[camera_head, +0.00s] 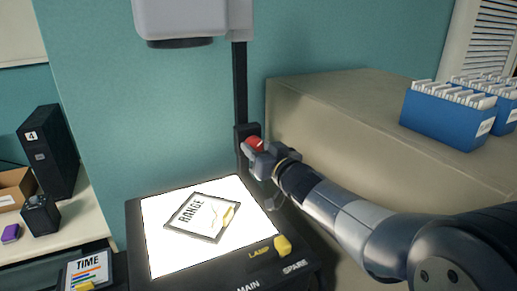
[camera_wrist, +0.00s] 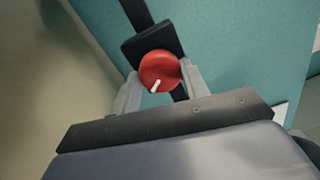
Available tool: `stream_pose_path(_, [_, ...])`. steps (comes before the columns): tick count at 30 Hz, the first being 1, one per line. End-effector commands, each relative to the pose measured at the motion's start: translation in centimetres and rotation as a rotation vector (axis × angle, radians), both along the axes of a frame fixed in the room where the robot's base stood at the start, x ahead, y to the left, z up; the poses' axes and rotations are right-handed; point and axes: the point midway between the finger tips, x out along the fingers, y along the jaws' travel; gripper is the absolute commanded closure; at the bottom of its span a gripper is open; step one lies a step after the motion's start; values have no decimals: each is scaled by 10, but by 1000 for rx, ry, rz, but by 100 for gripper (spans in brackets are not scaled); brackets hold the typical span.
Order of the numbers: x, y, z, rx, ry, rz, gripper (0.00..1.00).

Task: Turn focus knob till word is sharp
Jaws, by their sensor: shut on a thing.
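The red focus knob (camera_head: 255,144) sits on the dark post of the overhead projector. In the wrist view the knob (camera_wrist: 160,71) is round, with a white mark pointing down and slightly left. My gripper (camera_head: 252,150) is at the knob, its two fingers (camera_wrist: 159,88) on either side of it, shut on it. The lit glass stage (camera_head: 160,250) holds a framed sheet (camera_head: 203,217) with the word RANGE. The projector head (camera_head: 180,20) is at the top. The projected word is not in view, so its sharpness cannot be seen.
A yellow lamp switch (camera_head: 283,245) is on the projector's front, by the labels LAMP, MAIN and SPARE. A tan cabinet (camera_head: 345,110) with blue card boxes (camera_head: 440,118) stands right, close to my arm. A TIME sheet (camera_head: 88,268) and black binder (camera_head: 48,155) are left.

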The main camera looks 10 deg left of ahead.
Motion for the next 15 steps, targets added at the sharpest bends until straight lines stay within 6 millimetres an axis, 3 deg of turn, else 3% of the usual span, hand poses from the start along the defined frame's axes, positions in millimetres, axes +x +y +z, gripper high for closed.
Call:
stream_pose_path(5, [0, 0, 3, 51, 40, 2, 80])
stream_pose_path(15, [0, 0, 1, 346, 263, 1, 80])
